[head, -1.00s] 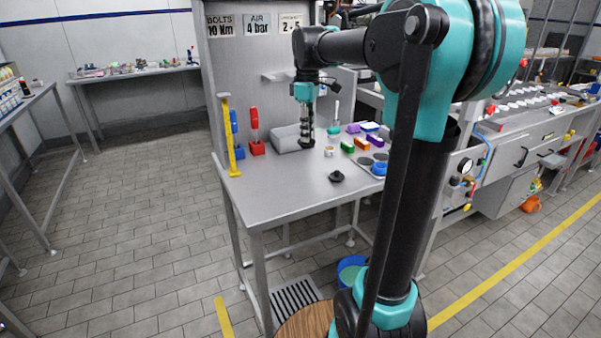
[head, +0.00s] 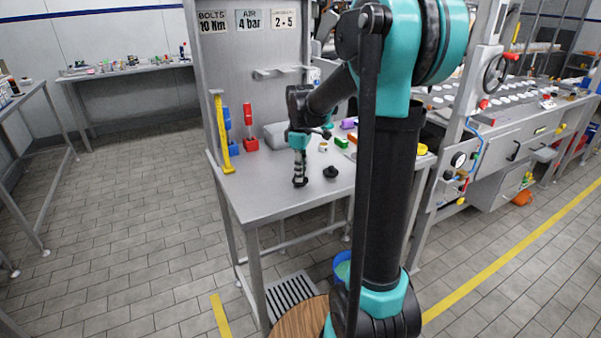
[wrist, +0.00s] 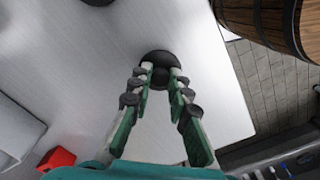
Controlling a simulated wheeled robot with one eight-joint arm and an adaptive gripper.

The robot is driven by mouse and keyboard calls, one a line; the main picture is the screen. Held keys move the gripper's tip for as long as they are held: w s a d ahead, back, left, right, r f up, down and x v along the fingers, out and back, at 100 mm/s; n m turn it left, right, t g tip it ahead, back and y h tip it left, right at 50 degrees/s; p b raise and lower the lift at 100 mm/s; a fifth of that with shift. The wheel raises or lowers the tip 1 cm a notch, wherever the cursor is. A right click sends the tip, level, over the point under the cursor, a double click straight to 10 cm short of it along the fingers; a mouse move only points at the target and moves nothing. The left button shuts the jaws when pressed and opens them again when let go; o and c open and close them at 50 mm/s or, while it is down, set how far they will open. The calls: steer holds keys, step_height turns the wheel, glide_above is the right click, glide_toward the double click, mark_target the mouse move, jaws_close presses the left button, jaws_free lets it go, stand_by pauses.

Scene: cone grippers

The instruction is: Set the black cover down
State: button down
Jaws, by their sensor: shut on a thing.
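My gripper (head: 299,183) points down over the front part of the steel table, left of a black knobbed piece (head: 331,171) that sits on the tabletop. In the wrist view, my gripper's fingers (wrist: 157,70) close on a round black cover (wrist: 158,57) at their tips. In the head view, the cover (head: 300,184) is a small dark shape at the finger ends, low near the tabletop. I cannot tell whether it touches the table. The tips hide part of it.
The steel table (head: 265,195) is bare around my gripper, with its front edge close by. Behind stand a grey box (head: 275,133), a red holder (head: 250,144), a blue holder (head: 229,143) and a yellow upright (head: 221,135). A wooden barrel (wrist: 262,18) stands beyond the edge.

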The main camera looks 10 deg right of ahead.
steer(key=shift+f, duration=0.15)
steer(key=c, duration=1.4)
jaws_free()
steer(key=shift+c, duration=0.2)
step_height(320, 180, up, 12)
steer(key=s+d+f+m+t, duration=0.2)
steer(key=s+f+m, duration=0.4)
steer(key=s+f, duration=0.5)
steer(key=s+d+f+m+t, duration=0.2)
steer(key=s+f+m, duration=0.4)
steer(key=s+f, duration=0.5)
steer(key=shift+d+m, duration=0.15)
steer(key=shift+m, duration=0.15)
